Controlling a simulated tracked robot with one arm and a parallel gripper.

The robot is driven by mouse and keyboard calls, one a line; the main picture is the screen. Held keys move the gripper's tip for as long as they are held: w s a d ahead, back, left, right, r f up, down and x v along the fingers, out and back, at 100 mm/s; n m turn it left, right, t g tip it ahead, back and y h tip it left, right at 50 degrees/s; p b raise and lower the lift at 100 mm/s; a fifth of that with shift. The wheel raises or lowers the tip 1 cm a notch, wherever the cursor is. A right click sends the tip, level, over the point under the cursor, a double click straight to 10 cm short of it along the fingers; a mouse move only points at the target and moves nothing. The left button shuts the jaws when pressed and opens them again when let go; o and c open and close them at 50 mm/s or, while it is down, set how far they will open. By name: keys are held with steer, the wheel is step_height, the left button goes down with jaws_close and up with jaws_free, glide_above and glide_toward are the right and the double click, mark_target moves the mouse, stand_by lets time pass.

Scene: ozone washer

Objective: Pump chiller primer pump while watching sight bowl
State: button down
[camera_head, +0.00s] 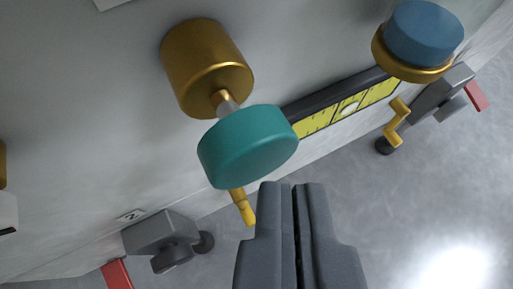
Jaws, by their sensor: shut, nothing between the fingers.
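My gripper (293,186) points up from the bottom of the view, its two dark grey fingers shut together and empty. Just above and left of the fingertips is a round teal knob (247,146). A short metal rod joins it to a brass cylinder (206,68) on the pale panel; this looks like the primer pump. The fingertips appear close to the knob's lower right edge, but I cannot tell whether they touch it. A yellow-tipped brass spout (242,206) shows below the knob. I cannot make out the sight bowl for certain.
A blue round cap in a brass ring (424,33) stands at the upper right. A black-and-yellow gauge strip (345,108) runs between it and the knob. Grey clamp-like brackets (162,235) with red tabs sit along the panel's lower edge. The grey floor at the lower right is clear.

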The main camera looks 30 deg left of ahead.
steer(key=shift+w+a+p, duration=0.55)
steer(key=shift+w+a, duration=0.25)
steer(key=shift+a, duration=0.1)
stand_by(1.4)
stand_by(0.4)
steer(key=shift+s+d, duration=1.1)
steer(key=shift+d, duration=0.1)
steer(key=s+d, duration=0.3)
steer(key=d, duration=0.1)
steer(key=shift+s, duration=0.15)
stand_by(0.5)
